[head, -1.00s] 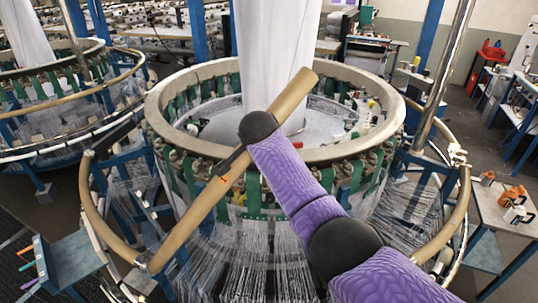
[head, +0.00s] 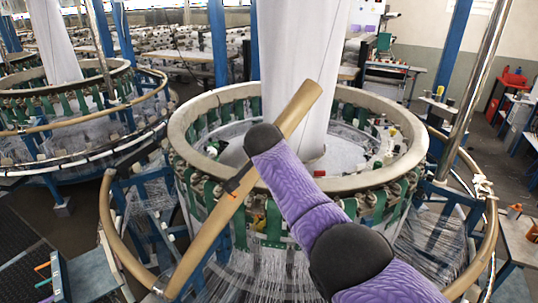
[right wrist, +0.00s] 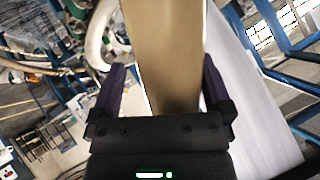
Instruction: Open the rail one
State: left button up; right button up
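The tan rail section (head: 205,236) stands raised and slanted across the front of the circular loom (head: 180,119) in the head view. Its top end reaches in front of the white fabric column, and its lower end is near the front left of the outer ring rail. My right gripper (head: 236,186) is around the rail at about its middle. In the right wrist view the rail (right wrist: 165,50) runs between both dark fingers of the right gripper (right wrist: 163,88), which look closed on its sides. The black wrist hides part of the rail. My left gripper is not in view.
Fixed curved rails stand at left (head: 112,225) and right (head: 478,250) of the loom. A white fabric column (head: 300,50) rises from its middle. A steel post (head: 475,75) stands at right. A second loom (head: 70,105) is at far left. Open floor lies at right.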

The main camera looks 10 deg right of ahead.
jog(key=shift+s+r, duration=0.1)
jog(key=b+v, duration=0.2)
jog(key=v, duration=0.7)
jog(key=shift+s+r, duration=0.15)
jog(key=shift+s, duration=0.1)
jog(key=shift+a, duration=0.1)
